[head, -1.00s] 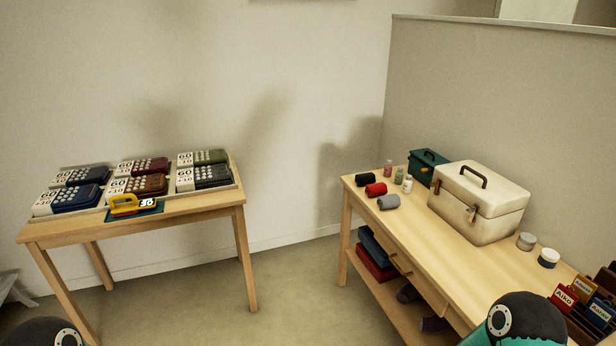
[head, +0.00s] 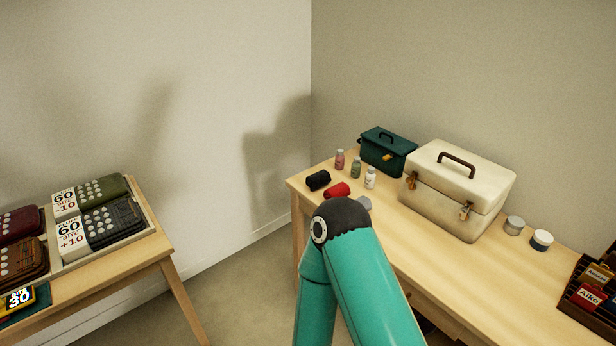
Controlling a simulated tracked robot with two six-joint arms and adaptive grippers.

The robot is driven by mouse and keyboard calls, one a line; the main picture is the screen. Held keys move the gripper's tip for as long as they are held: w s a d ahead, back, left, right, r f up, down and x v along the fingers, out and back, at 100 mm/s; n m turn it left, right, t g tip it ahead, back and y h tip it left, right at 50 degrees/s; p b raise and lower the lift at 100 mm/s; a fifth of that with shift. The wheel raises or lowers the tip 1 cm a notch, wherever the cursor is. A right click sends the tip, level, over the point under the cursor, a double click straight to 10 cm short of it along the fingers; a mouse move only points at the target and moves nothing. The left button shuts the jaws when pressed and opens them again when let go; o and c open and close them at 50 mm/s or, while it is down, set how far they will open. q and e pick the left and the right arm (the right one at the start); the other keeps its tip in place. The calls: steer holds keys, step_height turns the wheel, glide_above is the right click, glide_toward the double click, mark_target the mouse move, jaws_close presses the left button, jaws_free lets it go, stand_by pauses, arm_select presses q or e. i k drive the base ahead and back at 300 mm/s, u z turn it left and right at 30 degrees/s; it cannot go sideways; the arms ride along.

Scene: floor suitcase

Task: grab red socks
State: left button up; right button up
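The red socks (head: 337,190) are a small rolled bundle near the far left end of the right-hand wooden table. A black rolled bundle (head: 318,180) lies just to their left. A grey rolled bundle (head: 364,203) lies to their right, mostly hidden behind my teal arm. That arm rises from the bottom of the head view with its dark joint in front of the table edge. Neither gripper shows, so I see nothing held.
Small bottles (head: 370,178) stand beside the socks. Jars (head: 541,240) and a dark rack (head: 590,295) are further right. A left table (head: 130,262) carries wallet-like items.

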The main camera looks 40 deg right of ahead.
mark_target(341, 190)
steer(key=z, duration=0.3)
steer(key=i, duration=1.3)
steer(key=z, duration=0.8)
steer(key=i, duration=0.3)
steer(key=z, duration=0.1)
steer(key=k, duration=0.75)
steer(key=z, duration=0.2)
steer(key=i, duration=0.7)
